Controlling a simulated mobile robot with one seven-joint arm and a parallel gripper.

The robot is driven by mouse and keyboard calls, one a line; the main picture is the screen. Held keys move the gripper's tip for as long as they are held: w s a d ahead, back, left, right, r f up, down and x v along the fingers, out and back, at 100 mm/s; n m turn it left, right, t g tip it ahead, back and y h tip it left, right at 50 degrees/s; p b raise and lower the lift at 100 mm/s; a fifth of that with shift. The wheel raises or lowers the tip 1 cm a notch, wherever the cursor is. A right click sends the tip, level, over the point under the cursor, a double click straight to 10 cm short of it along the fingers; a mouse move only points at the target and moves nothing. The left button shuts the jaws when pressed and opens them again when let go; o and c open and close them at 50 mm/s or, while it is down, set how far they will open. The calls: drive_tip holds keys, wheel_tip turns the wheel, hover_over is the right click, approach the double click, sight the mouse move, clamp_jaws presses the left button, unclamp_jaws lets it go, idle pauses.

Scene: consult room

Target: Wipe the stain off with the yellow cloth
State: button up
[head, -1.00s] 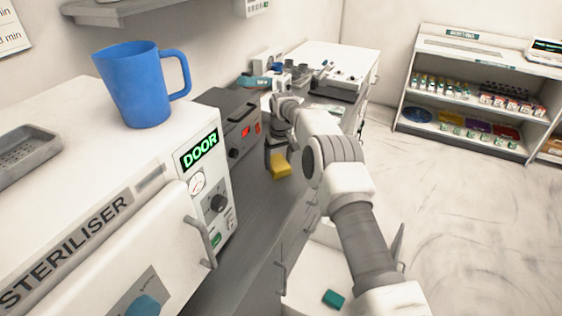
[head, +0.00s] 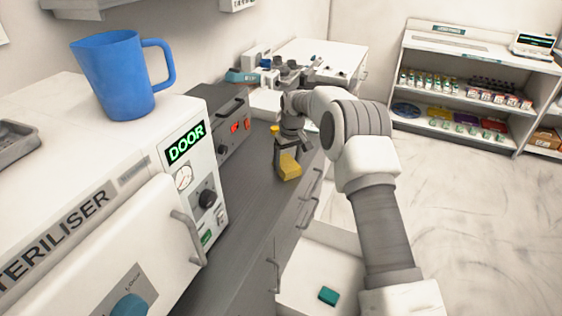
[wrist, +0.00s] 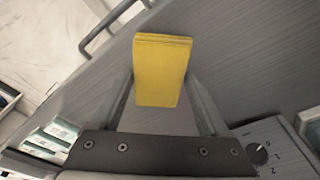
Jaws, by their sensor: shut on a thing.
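The yellow cloth (head: 290,169) is a folded block held in my gripper (head: 287,158) over the grey counter, near its front edge. In the wrist view the cloth (wrist: 162,68) sits between the two fingers of my gripper (wrist: 160,85), which are shut on it. The grey counter top (wrist: 235,75) lies beneath; I cannot tell whether the cloth touches it. I cannot clearly make out a stain; a faint purplish tint shows between the fingers below the cloth in the wrist view.
The white steriliser (head: 60,160) with a blue jug (head: 122,75) on top stands at left. An open drawer (head: 300,290) holding a teal block (head: 328,296) juts out at the front. Shelves (head: 475,75) stand far right.

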sight(299, 166)
drive_tip(key=shift+s+d+b, duration=0.15)
drive_tip(key=shift+s+d, duration=0.1)
drive_tip(key=shift+d, duration=0.4)
drive_tip(key=shift+s+d+b, duration=0.1)
drive_tip(key=shift+s+d, duration=0.2)
drive_tip(key=shift+d, duration=0.3)
drive_tip(key=shift+s+d+b, duration=0.15)
drive_tip(key=shift+s+d, duration=0.1)
drive_tip(key=shift+d, duration=0.4)
drive_tip(key=shift+r, duration=0.1)
drive_tip(key=shift+r+p, duration=1.85)
drive_tip(key=shift+r, duration=1.1)
wheel_tip(299, 166, up, 3)
drive_tip(key=shift+p, duration=1)
